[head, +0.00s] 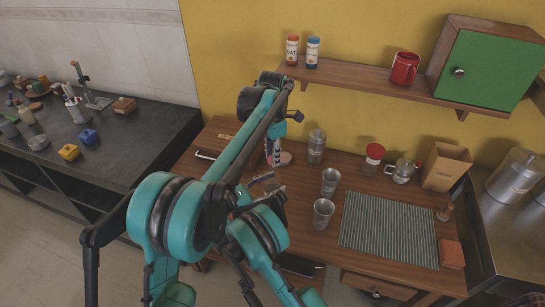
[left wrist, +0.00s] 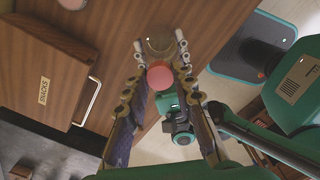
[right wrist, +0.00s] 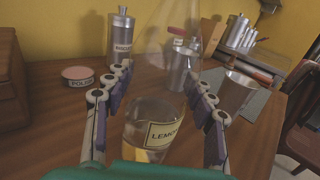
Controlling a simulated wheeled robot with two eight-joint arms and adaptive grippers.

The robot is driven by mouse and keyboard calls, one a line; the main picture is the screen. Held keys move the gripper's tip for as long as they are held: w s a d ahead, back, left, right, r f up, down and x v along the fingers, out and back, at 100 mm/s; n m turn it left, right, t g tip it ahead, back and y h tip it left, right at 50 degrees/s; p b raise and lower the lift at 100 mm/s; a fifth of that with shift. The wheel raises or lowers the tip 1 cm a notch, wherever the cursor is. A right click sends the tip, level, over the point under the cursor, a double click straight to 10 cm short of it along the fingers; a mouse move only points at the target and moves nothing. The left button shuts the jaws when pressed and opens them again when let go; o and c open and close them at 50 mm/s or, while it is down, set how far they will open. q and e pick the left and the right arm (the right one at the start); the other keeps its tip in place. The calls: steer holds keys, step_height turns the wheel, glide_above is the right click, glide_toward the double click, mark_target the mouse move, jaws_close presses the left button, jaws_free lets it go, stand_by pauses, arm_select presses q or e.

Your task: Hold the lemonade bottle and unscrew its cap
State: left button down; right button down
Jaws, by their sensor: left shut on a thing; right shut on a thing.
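The lemonade bottle is clear glass with a cream label and pale liquid low inside; it stands in the right wrist view (right wrist: 150,133). My right gripper (right wrist: 160,75) is shut on its body, a finger on each side. The bottle's top is cut off in that view. A round pinkish-red cap (left wrist: 160,77) shows from above in the left wrist view. My left gripper (left wrist: 160,48) is shut on it from above, fingers on both sides. In the head view my left gripper (head: 272,150) is above my right gripper (head: 263,182); my arms mostly hide the bottle.
A pink-lidded polish tin (right wrist: 78,76) and a steel biscuit canister (right wrist: 120,37) stand near the bottle. Steel cups (head: 323,212) are to its right, beside a striped mat (head: 388,230). A shelf (head: 350,78) runs above the table.

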arm_select(q)
steer(key=shift+r, duration=0.65)
steer(key=shift+r, duration=2.05)
arm_select(e)
steer(key=shift+c, duration=2.4)
jaws_free()
